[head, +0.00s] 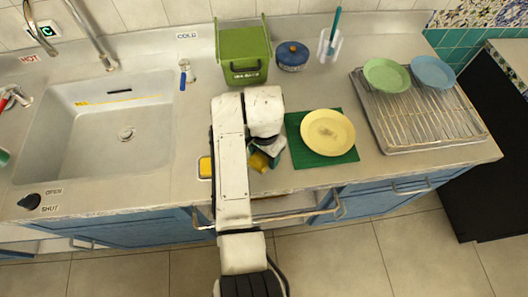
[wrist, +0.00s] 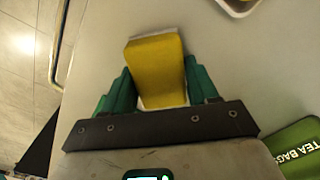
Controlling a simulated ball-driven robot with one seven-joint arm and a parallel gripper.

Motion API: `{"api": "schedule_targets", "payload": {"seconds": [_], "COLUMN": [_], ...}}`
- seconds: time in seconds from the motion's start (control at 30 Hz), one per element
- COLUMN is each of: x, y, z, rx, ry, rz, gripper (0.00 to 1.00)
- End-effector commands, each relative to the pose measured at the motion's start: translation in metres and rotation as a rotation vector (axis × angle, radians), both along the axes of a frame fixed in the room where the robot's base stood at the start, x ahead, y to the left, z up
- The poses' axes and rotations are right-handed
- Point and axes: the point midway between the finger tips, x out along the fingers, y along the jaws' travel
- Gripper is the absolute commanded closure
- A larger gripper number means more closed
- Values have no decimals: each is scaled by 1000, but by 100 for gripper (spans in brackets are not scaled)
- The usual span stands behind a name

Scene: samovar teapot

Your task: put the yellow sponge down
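The yellow sponge (wrist: 157,68) is between the two green fingers of my gripper (wrist: 157,66) in the wrist view. It has a pale side and sits slightly tilted, with both fingers against it. In the head view my gripper (head: 262,159) is over the counter near its front edge, between my arm and the green mat, pointing down. The sponge (head: 258,163) shows below it. Whether it touches the counter is hard to tell.
Another yellow sponge (head: 206,167) lies in a white dish left of my arm. A yellow plate (head: 328,133) rests on the green mat (head: 306,157) to the right. A green bin (head: 244,50) and blue pot (head: 292,55) stand behind. The sink (head: 95,150) is left.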

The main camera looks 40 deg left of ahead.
Motion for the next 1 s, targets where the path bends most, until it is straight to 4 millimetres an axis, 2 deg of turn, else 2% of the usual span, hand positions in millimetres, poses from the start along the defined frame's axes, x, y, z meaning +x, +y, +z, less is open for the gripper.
{"api": "schedule_targets", "payload": {"seconds": [0.03, 0.23, 0.57, 0.67, 1.0], "x": [0, 0, 1, 1, 1], "y": [0, 0, 0, 1, 1], "z": [0, 1, 6, 18, 85], "rx": [0, 0, 2, 3, 4], "ry": [0, 0, -2, -3, -4], "rz": [0, 0, 0, 0, 0], "gripper": [36, 18, 18, 18, 18]}}
